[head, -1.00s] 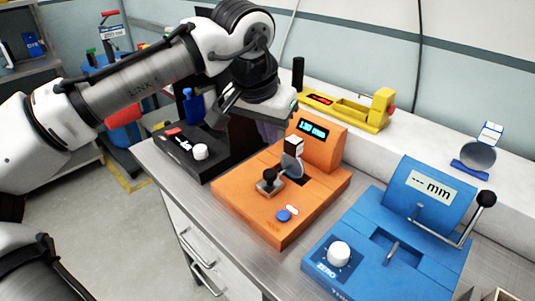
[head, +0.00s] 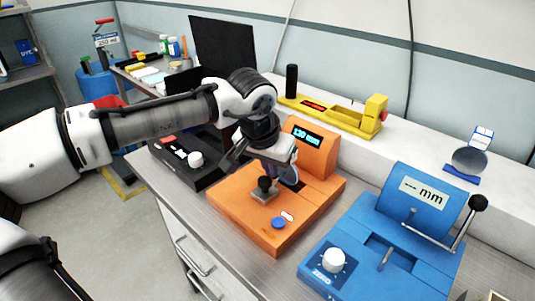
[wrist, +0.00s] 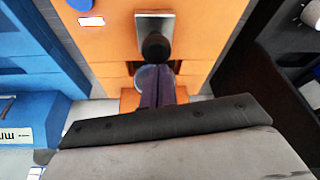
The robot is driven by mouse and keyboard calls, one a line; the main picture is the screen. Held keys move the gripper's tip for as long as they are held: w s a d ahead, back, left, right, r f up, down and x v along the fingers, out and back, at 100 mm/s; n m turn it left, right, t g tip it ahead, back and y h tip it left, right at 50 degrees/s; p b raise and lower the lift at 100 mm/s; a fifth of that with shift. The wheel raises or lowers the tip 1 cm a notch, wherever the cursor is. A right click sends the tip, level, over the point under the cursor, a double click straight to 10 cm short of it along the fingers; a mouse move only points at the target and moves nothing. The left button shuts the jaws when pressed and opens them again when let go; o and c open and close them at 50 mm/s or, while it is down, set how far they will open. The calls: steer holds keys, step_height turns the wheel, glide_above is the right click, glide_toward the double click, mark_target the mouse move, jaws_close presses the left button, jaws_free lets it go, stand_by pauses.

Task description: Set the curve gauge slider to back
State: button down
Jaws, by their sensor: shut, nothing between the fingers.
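The curve gauge appears to be the orange device (head: 240,205), with a lit display (head: 307,136) on its raised back. Its slider has a black knob (head: 265,183) on a silver plate (head: 263,196); the knob also shows in the wrist view (wrist: 155,46). A round clear lens (wrist: 146,77) sits just behind the knob, partly hidden by my fingers. My gripper (head: 283,174) is shut and empty, low over the device on the display side of the knob. In the wrist view its dark fingertips (wrist: 155,86) point at the knob; contact cannot be told.
A blue device (head: 340,250) with a white dial and a lever stands to the right. A black device (head: 185,158) stands close on the left. A yellow device (head: 335,115) and a lens on a blue stand (head: 468,162) rest on the back ledge.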

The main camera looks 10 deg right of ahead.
mark_target(259, 182)
steer(key=shift+w+d+f, duration=0.1)
steer(key=shift+f, duration=0.25)
steer(key=s+a, duration=0.1)
steer(key=s+a+p, duration=0.1)
steer(key=a, duration=0.1)
steer(key=shift+s+a, duration=0.2)
steer(key=shift+a, duration=0.1)
steer(key=shift+s+a, duration=0.2)
steer(key=shift+a, duration=0.1)
steer(key=shift+f, duration=0.1)
steer(key=shift+p, duration=0.35)
